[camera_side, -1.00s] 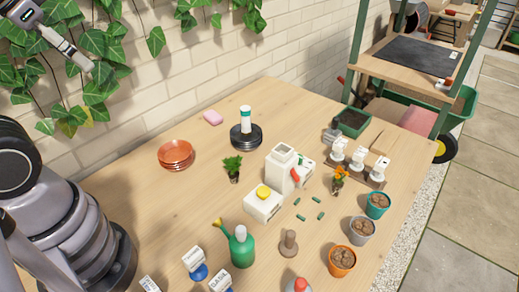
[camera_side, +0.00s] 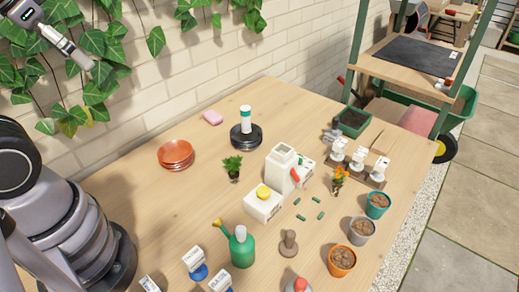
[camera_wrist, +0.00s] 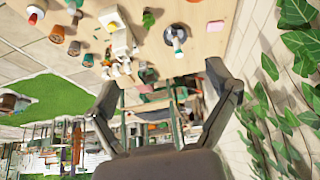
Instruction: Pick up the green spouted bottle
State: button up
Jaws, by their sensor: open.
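The green spouted bottle (camera_side: 242,248) stands upright near the front of the wooden table in the side view. It has a pale top, and its yellow-tipped spout points to the upper left. I cannot make it out clearly in the wrist view. My gripper (camera_wrist: 165,90) is open and empty, with its two dark fingers spread wide in the wrist view. In the side view only part of it shows at the upper left, high above the table and far from the bottle.
Labelled blue-based holders (camera_side: 194,262) stand left of the bottle and a brown stamp-like piece (camera_side: 289,244) right of it. A white box with a yellow top (camera_side: 263,205) is behind. Potted soil (camera_side: 342,261) lines the right edge. Ivy (camera_side: 70,118) hangs on the wall near my gripper.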

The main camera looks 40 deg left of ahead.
jog(key=w+d+f+n+g+h, duration=0.4)
jog(key=d+f+g+h, duration=0.2)
jog(key=f, duration=0.3)
jog(key=w+d+f+n+g+h, duration=0.3)
jog(key=w+d+f+g+h, duration=0.25)
jog(key=f, duration=0.35)
jog(key=w+d+f+n+t+h, duration=0.1)
jog(key=d+f+n+h, duration=0.1)
jog(key=f+n+h, duration=0.3)
jog(key=d+f+n+t+h, duration=0.15)
jog(key=f+n, duration=0.25)
jog(key=f, duration=0.4)
send_near(242, 249)
jog(key=f, duration=0.2)
jog(key=d+f, duration=0.1)
jog(key=shift+w+f+t, duration=0.15)
jog(key=shift+w+t, duration=0.1)
jog(key=shift+t, duration=0.05)
jog(key=shift+d, duration=0.5)
jog(key=d, duration=0.4)
jog(key=s+d, duration=0.1)
jog(key=d, duration=0.1)
jog(key=shift+d, duration=0.2)
jog(key=shift+c, duration=0.4)
